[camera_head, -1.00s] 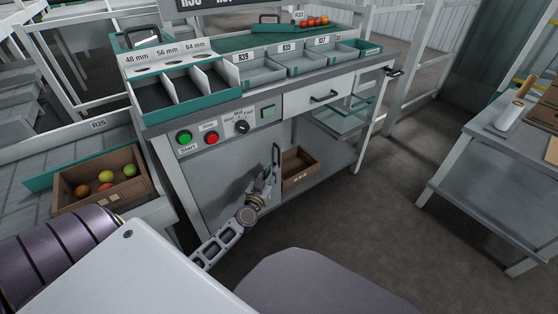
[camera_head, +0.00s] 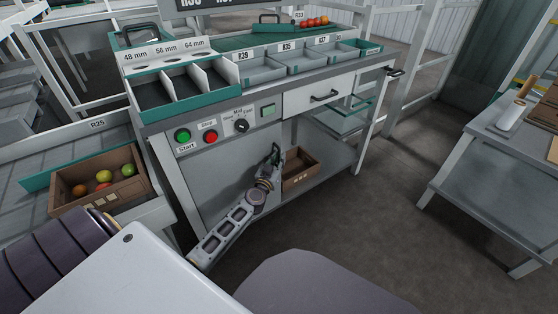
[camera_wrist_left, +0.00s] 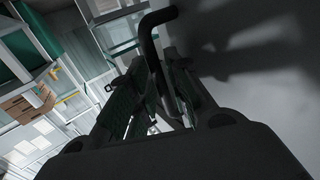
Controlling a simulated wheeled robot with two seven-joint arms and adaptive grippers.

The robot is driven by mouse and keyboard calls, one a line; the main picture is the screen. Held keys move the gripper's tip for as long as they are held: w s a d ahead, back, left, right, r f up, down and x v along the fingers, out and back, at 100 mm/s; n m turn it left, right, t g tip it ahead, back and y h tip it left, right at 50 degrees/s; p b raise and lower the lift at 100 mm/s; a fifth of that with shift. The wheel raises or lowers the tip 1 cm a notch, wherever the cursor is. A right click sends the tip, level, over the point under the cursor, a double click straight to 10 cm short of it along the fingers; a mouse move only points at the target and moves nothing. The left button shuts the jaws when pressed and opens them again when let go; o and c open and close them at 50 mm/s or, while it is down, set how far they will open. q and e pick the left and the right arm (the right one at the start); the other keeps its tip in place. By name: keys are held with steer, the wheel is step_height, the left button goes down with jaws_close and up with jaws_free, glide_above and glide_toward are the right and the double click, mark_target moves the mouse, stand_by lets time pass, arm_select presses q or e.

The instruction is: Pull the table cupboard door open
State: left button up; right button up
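The table cupboard door (camera_head: 221,179) is a plain grey panel under the table's control panel. Its black upright handle (camera_head: 276,150) is at the door's right edge, and it also shows as a curved bar in the left wrist view (camera_wrist_left: 151,38). The door looks closed. My left gripper (camera_head: 270,166) is at the handle, partly covering its lower part. In the left wrist view the two fingers (camera_wrist_left: 158,92) stand apart on either side of the handle bar, with a gap between them. Contact with the bar cannot be told. My right gripper is not in view.
A brown box (camera_head: 299,170) stands on the open shelf right of the door. A drawer (camera_head: 310,101) with a black handle is above.

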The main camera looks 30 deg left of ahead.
arm_select(q)
steer(key=shift+w, duration=0.35)
jaws_close()
